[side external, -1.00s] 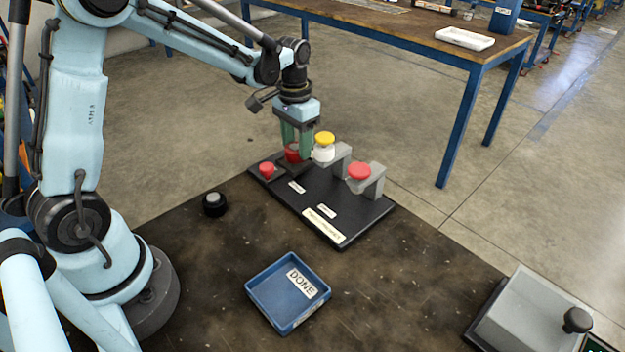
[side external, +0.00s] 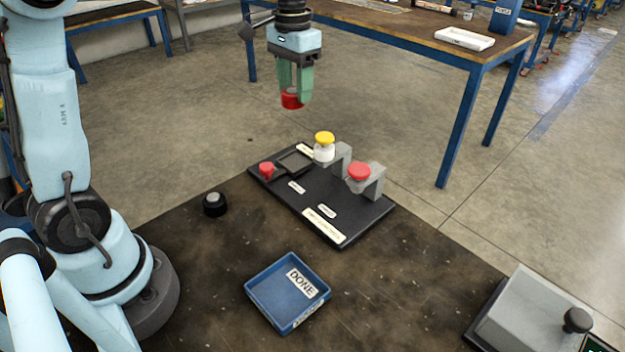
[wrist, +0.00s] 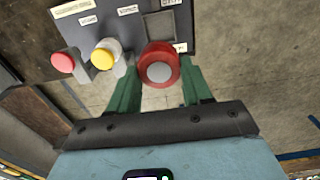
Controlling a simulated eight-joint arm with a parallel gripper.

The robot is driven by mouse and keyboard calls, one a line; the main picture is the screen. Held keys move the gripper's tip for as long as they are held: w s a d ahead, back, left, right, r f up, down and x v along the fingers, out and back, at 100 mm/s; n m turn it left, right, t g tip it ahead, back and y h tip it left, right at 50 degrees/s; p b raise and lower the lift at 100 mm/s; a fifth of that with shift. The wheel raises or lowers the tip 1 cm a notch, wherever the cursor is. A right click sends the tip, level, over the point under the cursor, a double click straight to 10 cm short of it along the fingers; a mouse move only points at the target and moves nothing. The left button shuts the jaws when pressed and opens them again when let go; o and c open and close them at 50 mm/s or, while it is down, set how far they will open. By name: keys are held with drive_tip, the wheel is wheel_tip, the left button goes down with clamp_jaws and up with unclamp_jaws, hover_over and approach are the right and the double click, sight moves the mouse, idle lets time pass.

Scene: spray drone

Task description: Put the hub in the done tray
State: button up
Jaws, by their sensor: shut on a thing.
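My gripper (side external: 293,92) is shut on a red round hub (side external: 292,100) and holds it well above the black fixture board. In the wrist view the hub (wrist: 159,67) sits between the green fingers and shows a grey round centre. The blue done tray (side external: 287,292), with a white DONE label, lies on the dark table toward the front. It is empty. The tray is outside the wrist view.
The black board (side external: 350,215) carries an empty square recess (side external: 294,161), a small red piece (side external: 267,170), a yellow-topped white piece (side external: 324,147) and a red-topped piece (side external: 359,172) on grey brackets. A black knob (side external: 214,204) stands left; a grey box (side external: 530,315) stands right.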

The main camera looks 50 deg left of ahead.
drive_tip(key=s+d+r+m, duration=0.1)
drive_tip(key=s+d+m, duration=0.2)
drive_tip(key=d, duration=0.3)
drive_tip(key=s+d+r+m, duration=0.1)
drive_tip(key=s+d+m, duration=0.2)
drive_tip(key=d, duration=0.3)
drive_tip(key=m, duration=1.2)
hover_over(289, 295)
drive_tip(key=f, duration=0.2)
drive_tip(key=shift+d+f, duration=0.1)
drive_tip(key=shift+f, duration=8.05)
drive_tip(key=shift+f, duration=0.1)
drive_tip(key=o, duration=1)
drive_tip(key=shift+c, duration=0.2)
